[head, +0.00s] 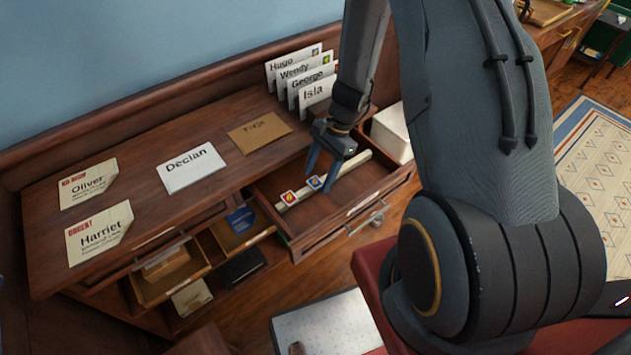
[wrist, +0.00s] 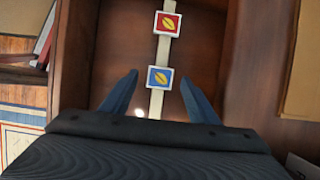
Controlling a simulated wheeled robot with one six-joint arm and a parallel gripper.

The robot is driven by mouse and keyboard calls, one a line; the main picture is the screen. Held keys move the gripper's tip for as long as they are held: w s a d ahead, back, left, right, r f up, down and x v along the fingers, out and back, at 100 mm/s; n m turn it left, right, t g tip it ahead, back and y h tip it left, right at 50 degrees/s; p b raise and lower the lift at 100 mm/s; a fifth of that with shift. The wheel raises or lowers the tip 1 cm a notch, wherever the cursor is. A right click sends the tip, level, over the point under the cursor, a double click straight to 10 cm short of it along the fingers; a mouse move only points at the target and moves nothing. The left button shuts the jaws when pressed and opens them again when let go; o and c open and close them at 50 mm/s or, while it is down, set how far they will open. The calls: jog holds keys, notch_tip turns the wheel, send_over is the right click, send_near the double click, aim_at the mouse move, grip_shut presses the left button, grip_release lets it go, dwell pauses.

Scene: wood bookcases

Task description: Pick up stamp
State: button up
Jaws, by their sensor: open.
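Two stamps lie in the open drawer (head: 345,215) on a pale strip. The red stamp (head: 289,197) with a yellow leaf shape is at the left, and the blue stamp (head: 315,182) is to its right. In the wrist view the red stamp (wrist: 167,24) is farther off, and the blue stamp (wrist: 159,77) is nearer, between my fingertips in the picture. My gripper (head: 331,168) is open and empty over the drawer, close to the blue stamp. In the wrist view my gripper's fingers (wrist: 158,92) point toward the stamps. I cannot tell its exact height above them.
Envelopes marked Oliver (head: 88,184), Harriet (head: 98,233) and Declan (head: 190,167) and a brown one (head: 259,133) lie on the desk top. Several upright name cards (head: 317,92) stand behind. A white box (head: 391,131) is right of the drawer. Drawer walls surround the stamps.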

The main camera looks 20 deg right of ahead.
aim_at(319, 180)
jog(key=c, duration=1.1)
jog(key=shift+r, duration=0.1)
notch_tip(319, 180, up, 10)
jog(key=shift+f+b, duration=0.1)
jog(key=shift+b, duration=1)
